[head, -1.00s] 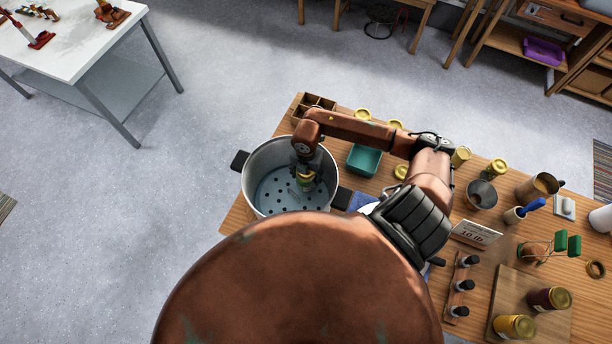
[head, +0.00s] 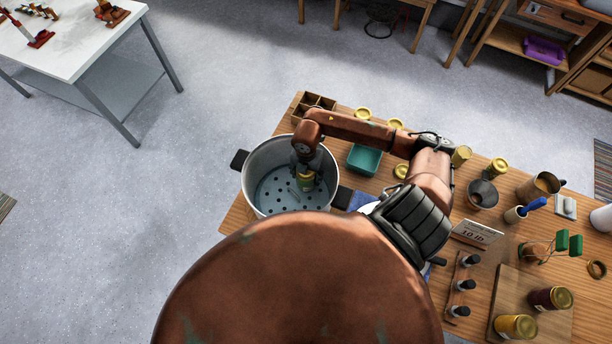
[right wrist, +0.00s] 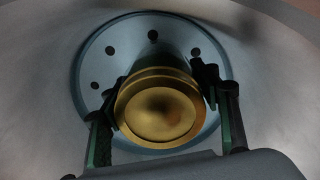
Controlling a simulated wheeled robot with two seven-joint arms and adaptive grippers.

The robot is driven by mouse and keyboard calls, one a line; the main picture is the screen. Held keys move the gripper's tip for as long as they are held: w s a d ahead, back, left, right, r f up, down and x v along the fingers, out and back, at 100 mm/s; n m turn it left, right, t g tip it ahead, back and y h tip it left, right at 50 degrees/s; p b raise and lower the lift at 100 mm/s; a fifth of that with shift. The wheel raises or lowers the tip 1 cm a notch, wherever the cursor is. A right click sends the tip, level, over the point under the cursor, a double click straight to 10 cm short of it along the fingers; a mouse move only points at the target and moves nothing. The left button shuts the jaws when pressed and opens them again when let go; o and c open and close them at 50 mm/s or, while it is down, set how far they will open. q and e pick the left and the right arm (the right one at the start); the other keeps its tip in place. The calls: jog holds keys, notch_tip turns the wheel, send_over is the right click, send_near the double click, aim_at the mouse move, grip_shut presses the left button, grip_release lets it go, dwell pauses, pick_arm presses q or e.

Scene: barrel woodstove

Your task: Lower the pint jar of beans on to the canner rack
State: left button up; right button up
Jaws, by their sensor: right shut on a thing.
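The canner pot (head: 262,150) stands at the left end of the wooden table. The perforated rack (head: 278,197) lies inside it. My right gripper (head: 308,172) reaches down into the pot and is shut on the pint jar of beans (head: 306,183). In the right wrist view the jar's gold lid (right wrist: 157,108) faces the camera between the two fingers (right wrist: 165,100). The holed rack (right wrist: 98,62) shows behind the jar. The jar's bottom is hidden there, so I cannot tell whether it touches the rack. My left gripper is not in view.
A teal bin (head: 364,160) and a wooden divided box (head: 314,106) stand right of and behind the pot. A pot handle (head: 340,198) sticks out near my arm. Several jars, a funnel (head: 483,194) and a sign (head: 476,233) crowd the table's right part.

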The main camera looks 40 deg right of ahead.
jog(key=shift+f+b, duration=0.4)
jog(key=shift+f, duration=0.15)
jog(key=o, duration=1.6)
jog(key=shift+r+p, duration=3.2)
jog(key=shift+r, duration=1.15)
jog(key=shift+r+p, duration=2.4)
jog(key=shift+r, duration=1.25)
